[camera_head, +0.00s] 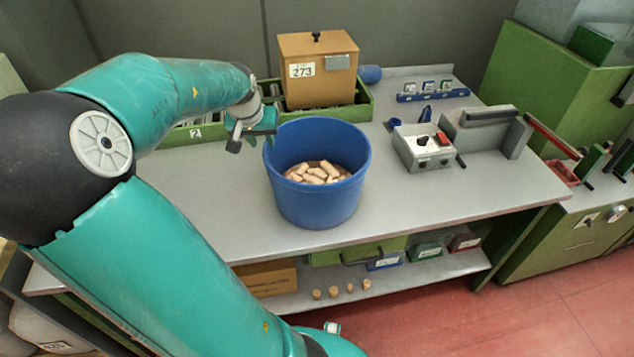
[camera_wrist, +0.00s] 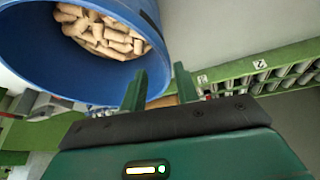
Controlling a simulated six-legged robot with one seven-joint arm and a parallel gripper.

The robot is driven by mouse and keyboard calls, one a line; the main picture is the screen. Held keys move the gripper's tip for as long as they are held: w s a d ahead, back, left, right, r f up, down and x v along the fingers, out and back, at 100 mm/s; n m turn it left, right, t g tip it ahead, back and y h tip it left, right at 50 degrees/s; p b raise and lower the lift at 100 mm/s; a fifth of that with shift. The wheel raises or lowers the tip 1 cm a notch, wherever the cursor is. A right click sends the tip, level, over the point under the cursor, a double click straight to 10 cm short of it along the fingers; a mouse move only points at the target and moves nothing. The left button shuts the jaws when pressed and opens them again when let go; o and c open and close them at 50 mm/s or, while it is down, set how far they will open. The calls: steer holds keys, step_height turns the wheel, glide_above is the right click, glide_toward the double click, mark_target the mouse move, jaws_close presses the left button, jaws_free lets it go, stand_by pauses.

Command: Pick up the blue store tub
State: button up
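The blue store tub (camera_head: 318,205) stands upright on the grey workbench, open at the top, with many cork stoppers (camera_head: 317,173) inside. My gripper (camera_head: 256,139) is at the tub's upper left side, close to the rim. In the wrist view my gripper (camera_wrist: 159,80) is open, with two green fingers apart and nothing clearly held between them. The tub (camera_wrist: 100,75) fills the upper left there, and its rim passes behind or near the left finger. I cannot tell whether a finger touches the rim.
A wooden box (camera_head: 318,75) labelled 273 sits in a green rack (camera_head: 362,108) behind the tub. A grey control box (camera_head: 422,147) with a red switch stands to the right. The bench front (camera_head: 420,200) right of the tub is clear. Loose corks (camera_head: 333,292) lie on the lower shelf.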

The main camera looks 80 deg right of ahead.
mark_target(266, 149)
steer(key=shift+x, duration=4.05)
steer(key=shift+w, duration=0.2)
jaws_close()
steer(key=shift+r, duration=0.15)
